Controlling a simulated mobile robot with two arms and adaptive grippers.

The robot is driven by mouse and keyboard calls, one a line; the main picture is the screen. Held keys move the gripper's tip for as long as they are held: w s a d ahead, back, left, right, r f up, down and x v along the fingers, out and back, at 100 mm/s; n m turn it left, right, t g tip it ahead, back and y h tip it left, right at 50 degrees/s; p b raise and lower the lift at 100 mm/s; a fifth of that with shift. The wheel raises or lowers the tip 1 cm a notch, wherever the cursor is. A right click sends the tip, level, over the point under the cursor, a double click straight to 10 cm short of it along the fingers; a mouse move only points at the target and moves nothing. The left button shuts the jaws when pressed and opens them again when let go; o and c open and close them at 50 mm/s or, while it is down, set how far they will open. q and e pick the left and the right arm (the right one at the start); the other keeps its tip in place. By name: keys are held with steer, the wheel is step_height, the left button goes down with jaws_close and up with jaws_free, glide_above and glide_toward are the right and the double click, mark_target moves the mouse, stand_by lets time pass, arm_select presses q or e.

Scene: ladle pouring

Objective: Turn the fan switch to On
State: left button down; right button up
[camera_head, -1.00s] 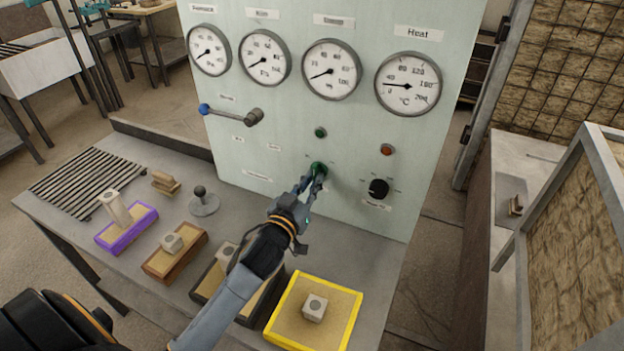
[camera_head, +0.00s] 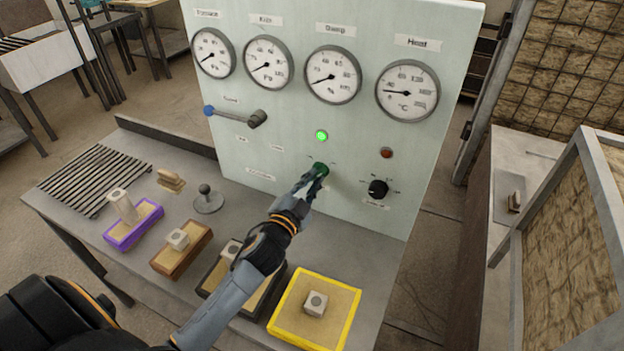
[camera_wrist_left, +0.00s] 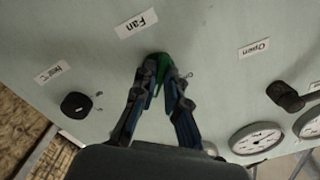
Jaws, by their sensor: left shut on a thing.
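The fan switch is a green knob (camera_head: 320,169) on the pale control panel (camera_head: 280,165). It also shows in the left wrist view (camera_wrist_left: 160,62), just below the "Fan" label (camera_wrist_left: 137,23). My left gripper (camera_head: 314,178) is shut on the green knob, one finger on each side of it, and partly hides it. In the left wrist view the fingertips (camera_wrist_left: 160,80) meet the knob. The small lamp (camera_head: 321,135) above the knob glows bright green. My right gripper is not in view.
A black knob (camera_head: 378,188) and a dark red lamp (camera_head: 386,153) are to the right. A lever with a blue end (camera_head: 208,111) is at upper left, below several gauges. Moulds, including a yellow-rimmed tray (camera_head: 345,336), stand on the bench below my left arm.

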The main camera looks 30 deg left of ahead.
mark_target(319, 138)
arm_select(q)
steer(key=shift+m, duration=0.4)
steer(key=c, duration=1.4)
jaws_free()
step_height(319, 138, up, 10)
steer(key=shift+r, duration=0.1)
